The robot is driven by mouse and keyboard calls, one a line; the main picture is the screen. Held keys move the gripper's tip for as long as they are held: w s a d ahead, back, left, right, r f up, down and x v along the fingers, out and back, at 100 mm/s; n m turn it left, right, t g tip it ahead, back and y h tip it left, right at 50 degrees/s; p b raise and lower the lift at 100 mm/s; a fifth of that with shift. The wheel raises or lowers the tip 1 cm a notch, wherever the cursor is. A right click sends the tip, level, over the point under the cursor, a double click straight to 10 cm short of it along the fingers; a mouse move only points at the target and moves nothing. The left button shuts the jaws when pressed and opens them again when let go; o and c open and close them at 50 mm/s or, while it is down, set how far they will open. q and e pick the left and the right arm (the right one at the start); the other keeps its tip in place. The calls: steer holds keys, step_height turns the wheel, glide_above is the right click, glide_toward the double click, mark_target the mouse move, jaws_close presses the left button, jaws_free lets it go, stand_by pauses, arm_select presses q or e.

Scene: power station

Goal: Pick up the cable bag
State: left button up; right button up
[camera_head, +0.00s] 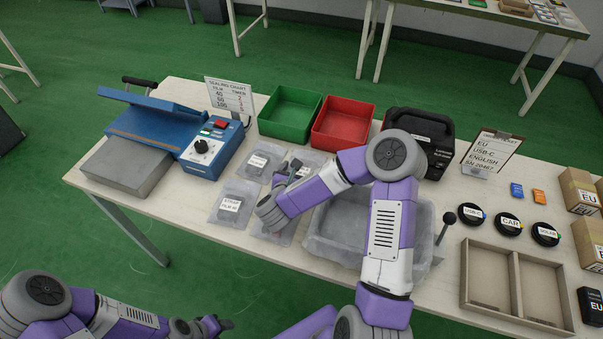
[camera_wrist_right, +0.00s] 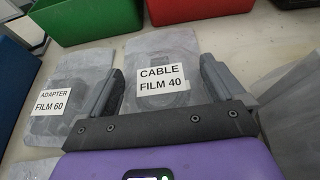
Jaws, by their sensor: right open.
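The cable bag (camera_wrist_right: 160,48) is a clear, flat pouch lying on the table, with a white label reading "CABLE FILM 40" in the right wrist view. In the head view the cable bag (camera_head: 312,159) is partly hidden behind my right gripper (camera_head: 288,172). My right gripper (camera_wrist_right: 162,66) is open, its two fingers showing on either side of the bag's label; whether they touch the bag cannot be told. My left gripper (camera_head: 196,326) is low at the bottom left of the head view, away from the table top, and its jaws are unclear.
The adapter bag (camera_head: 256,162) lies left of the cable bag, with the strap bag (camera_head: 234,203) nearer. Green (camera_head: 290,110) and red (camera_head: 343,122) bins stand behind. A blue sealer (camera_head: 160,125) is left; a clear tub (camera_head: 335,225) sits right, under my right arm.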

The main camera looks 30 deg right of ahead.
steer(key=shift+c, duration=0.4)
steer(key=c, duration=1)
